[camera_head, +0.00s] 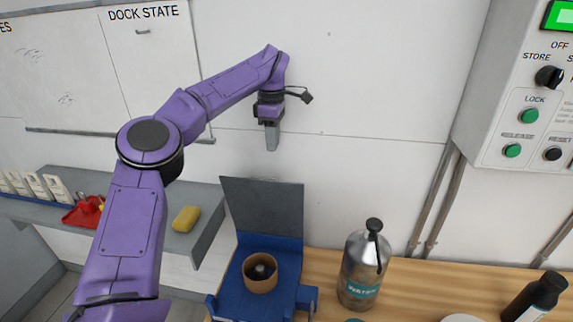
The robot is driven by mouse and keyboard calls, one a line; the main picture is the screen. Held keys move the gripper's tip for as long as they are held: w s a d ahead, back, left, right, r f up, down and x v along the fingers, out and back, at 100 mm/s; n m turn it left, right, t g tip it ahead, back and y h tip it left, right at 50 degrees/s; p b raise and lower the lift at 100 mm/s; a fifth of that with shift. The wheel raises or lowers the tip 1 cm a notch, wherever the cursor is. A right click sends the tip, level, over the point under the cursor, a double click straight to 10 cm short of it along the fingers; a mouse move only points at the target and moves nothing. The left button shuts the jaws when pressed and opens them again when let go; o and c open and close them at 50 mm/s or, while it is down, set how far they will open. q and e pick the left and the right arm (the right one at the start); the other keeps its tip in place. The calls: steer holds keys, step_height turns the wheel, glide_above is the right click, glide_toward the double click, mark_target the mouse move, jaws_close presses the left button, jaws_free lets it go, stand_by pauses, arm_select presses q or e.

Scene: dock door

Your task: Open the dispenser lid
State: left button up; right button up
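The blue dispenser (231,289) stands at the left end of the wooden bench. Its dark grey lid (262,206) stands up, nearly upright, at the back, so the dispenser is open. A tan round ring or cup (260,285) with a dark centre sits inside it. My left gripper (272,142) hangs fingers down above the lid's top edge, apart from it. Its fingers appear as one grey block, so I cannot tell whether they are open or shut. My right gripper is not in view.
A metal bottle (362,272) stands right of the dispenser. A dark bottle (535,298) is further right on the bench (420,271). A yellow sponge (186,218) and a red item (84,212) lie on the left shelf. A control panel (515,95) hangs at the upper right.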

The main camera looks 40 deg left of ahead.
arm_select(q)
steer(key=f, duration=0.3)
steer(key=s+f, duration=0.1)
steer(key=f, duration=0.2)
steer(key=s+f, duration=0.1)
steer(key=f, duration=0.2)
steer(key=shift+s+d+f, duration=0.15)
steer(key=shift+d+f, duration=0.05)
steer(key=shift+s, duration=0.1)
jaws_close()
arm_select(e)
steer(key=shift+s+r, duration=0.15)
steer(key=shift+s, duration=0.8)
arm_select(q)
steer(key=shift+f, duration=0.1)
